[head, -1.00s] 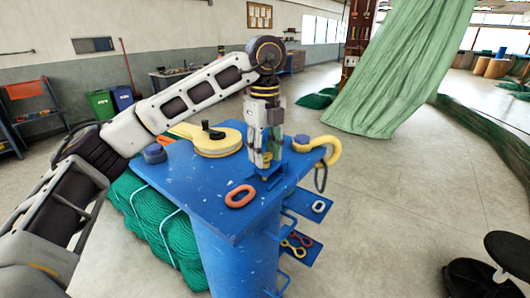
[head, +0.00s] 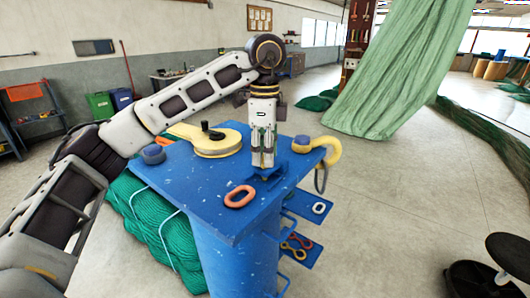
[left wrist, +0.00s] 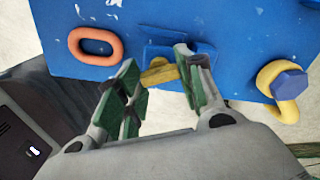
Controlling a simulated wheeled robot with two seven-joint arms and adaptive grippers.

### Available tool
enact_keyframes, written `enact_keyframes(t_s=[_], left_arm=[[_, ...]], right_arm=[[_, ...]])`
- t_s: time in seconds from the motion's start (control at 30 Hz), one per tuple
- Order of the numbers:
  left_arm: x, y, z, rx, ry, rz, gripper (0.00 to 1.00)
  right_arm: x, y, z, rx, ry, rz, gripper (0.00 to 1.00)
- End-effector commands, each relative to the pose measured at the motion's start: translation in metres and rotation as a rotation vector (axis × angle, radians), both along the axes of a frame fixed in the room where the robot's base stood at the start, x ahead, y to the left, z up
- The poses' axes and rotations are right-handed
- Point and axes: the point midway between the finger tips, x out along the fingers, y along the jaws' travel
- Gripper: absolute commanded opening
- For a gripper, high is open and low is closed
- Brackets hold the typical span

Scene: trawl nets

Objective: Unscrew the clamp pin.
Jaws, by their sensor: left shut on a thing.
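The clamp pin shows in the left wrist view as a yellow bar (left wrist: 159,74) across the blue clamp (left wrist: 163,50) at the edge of the blue table (left wrist: 235,30). My left gripper (left wrist: 160,80) is shut on the pin, with a green-padded finger at each end of the bar. In the head view my left gripper (head: 263,164) points straight down over the clamp (head: 277,176). Its fingers largely hide the pin there. The pin's thread is not visible. My right gripper is not in view.
An orange link (head: 239,196) lies left of the clamp. A yellow hook (head: 331,150) projects at the table's right edge. A yellow disc with a black knob (head: 217,142) and a blue bolt head (head: 153,154) sit behind. Shackles hang on side brackets (head: 297,247) below.

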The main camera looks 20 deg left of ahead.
Motion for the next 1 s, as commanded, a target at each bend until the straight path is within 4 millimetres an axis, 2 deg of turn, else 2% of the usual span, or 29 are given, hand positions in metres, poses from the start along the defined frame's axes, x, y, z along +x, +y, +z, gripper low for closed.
enact_keyframes(t_s=[0.03, 0.3, 0.7, 0.73, 0.87, 1.0], left_arm=[[-0.0011, -0.0003, -0.0050, 0.005, 0.011, 0.016, 0.13], [-0.0011, -0.0003, -0.0050, 0.006, 0.011, 0.079, 0.13], [-0.0012, -0.0002, -0.0047, 0.005, 0.010, 0.085, 0.13], [-0.0011, -0.0002, -0.0047, 0.005, 0.010, 0.085, 0.41], [-0.0008, -0.0001, -0.0034, 0.004, 0.007, 0.085, 0.57], [-0.0005, -0.0001, -0.0022, 0.002, 0.004, 0.085, 0.59]], right_arm=[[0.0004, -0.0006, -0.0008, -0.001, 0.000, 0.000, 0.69], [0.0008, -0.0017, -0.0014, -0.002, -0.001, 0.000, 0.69], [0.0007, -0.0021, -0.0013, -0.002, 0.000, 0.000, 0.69], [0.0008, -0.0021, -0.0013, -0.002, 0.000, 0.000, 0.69], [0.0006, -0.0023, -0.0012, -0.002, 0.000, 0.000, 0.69], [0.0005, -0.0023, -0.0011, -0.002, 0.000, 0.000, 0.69]])
